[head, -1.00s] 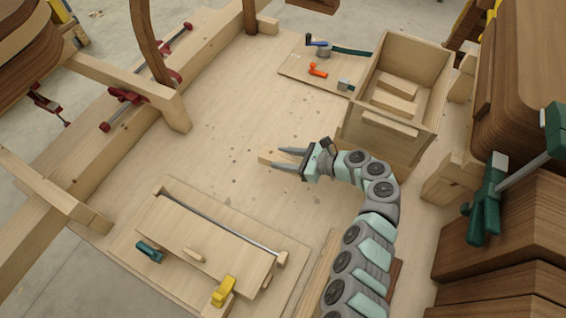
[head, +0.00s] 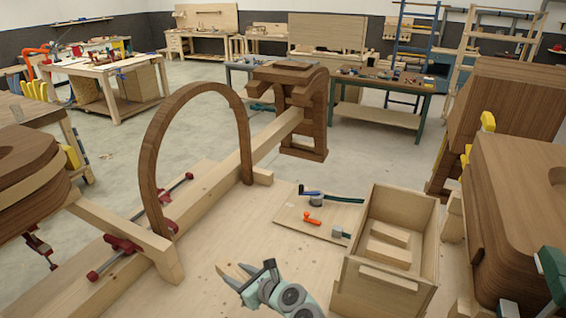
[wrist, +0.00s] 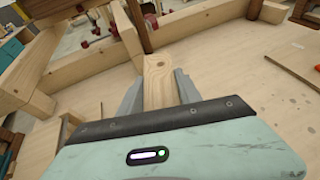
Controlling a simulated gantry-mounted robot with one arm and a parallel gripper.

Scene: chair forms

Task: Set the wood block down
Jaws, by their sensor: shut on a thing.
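My gripper (head: 236,276) is over the pale workbench top (head: 205,262), to the left of an open wooden box, low in the head view. In the wrist view my gripper (wrist: 160,88) is shut on a pale wood block (wrist: 158,76) with visible grain and a knot. The block sticks out forward between the two grey fingers. In the head view only a small part of the wood block (head: 247,268) shows between the fingers. I cannot tell how high it is above the bench.
The open box (head: 365,274) holds pale wood pieces (head: 389,243). A dark wooden arch (head: 157,130) and a long beam with red clamps (head: 124,243) stand at left. The bench between them is fairly clear.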

